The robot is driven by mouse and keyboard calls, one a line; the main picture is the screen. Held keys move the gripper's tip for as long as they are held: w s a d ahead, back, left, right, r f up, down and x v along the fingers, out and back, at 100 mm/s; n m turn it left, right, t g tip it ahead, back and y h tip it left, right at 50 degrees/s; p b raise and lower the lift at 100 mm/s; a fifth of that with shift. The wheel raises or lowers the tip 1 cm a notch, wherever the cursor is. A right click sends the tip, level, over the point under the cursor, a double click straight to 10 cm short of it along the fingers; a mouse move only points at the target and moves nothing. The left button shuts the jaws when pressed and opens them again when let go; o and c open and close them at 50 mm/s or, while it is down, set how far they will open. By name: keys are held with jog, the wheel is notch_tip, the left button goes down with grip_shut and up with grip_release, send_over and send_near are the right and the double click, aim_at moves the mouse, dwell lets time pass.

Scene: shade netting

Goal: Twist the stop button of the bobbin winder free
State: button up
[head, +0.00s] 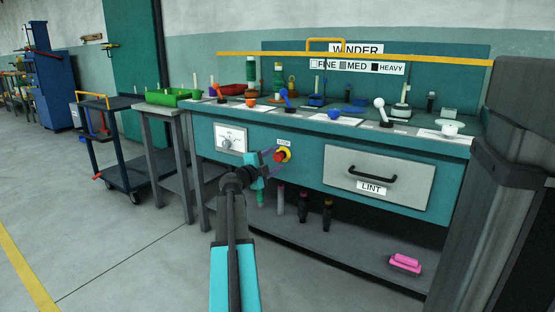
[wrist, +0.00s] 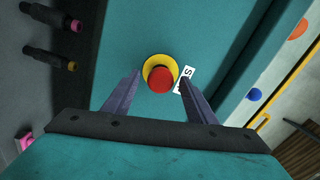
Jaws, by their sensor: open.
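The stop button (head: 282,155) is a red knob on a yellow base, on the teal front panel of the winder bench (head: 312,170) under a small white label. In the wrist view the red stop button (wrist: 160,79) sits a little beyond and between the fingertips, with the yellow ring around it. My gripper (head: 272,158) is open, its two purple fingers pointing at the button. In the wrist view my gripper (wrist: 161,88) has one finger to each side of the button, and no contact is visible. The right finger partly covers the label (wrist: 185,80).
A dial plate (head: 230,138) is left of the button, and the LINT drawer (head: 378,180) with a black handle is right. Coloured levers stand on the bench top. A pink brush-like item (head: 405,262) lies on the lower shelf. A dark post (head: 500,190) stands at right.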

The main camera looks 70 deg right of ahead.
aim_at(277, 158)
jog(key=shift+v, duration=1.8)
jog(key=shift+o, duration=0.5)
jog(key=o, duration=0.5)
jog(key=shift+c, duration=0.2)
jog(key=shift+a, duration=0.1)
jog(key=p+v, duration=0.4)
jog(key=v, duration=0.9)
jog(key=shift+a, duration=0.35)
jog(key=shift+w, duration=0.1)
